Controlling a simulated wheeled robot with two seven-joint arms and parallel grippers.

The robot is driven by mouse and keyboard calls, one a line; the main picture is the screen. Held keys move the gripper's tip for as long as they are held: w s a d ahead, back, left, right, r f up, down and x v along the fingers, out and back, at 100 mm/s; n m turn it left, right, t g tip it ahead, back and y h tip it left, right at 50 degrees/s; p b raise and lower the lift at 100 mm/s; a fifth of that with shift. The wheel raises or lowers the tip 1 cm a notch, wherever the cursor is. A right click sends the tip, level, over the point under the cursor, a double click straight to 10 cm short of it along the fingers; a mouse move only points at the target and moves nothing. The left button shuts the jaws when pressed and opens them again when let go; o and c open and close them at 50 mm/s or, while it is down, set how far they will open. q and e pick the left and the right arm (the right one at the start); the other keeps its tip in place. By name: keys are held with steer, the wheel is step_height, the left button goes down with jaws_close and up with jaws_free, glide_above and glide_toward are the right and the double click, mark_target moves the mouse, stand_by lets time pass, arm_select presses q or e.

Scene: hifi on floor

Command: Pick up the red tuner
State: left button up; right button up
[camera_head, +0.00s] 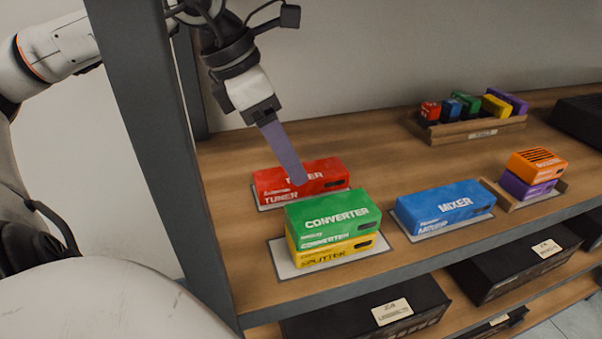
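The red tuner (325,176) lies flat on a pale mat on the wooden shelf, at its left part, behind the stacked green converter. My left gripper (290,168) reaches down from above, and a long grey finger crosses the tuner's top and upper front edge, hiding part of its lettering. Only one finger shows clearly, so I cannot tell how wide the gripper is or whether it touches the tuner. The tuner appears to rest on its mat. My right gripper is not in view.
The green converter (335,217) sits on the yellow splitter (335,249) just in front. A blue mixer (445,203) lies to the right, then an orange box (537,165) on a purple one. A wooden tray (465,130) holds several small boxes. A grey shelf post (150,120) stands left.

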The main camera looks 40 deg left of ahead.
arm_select(q)
steer(key=x, duration=0.5)
steer(key=c, duration=1.3)
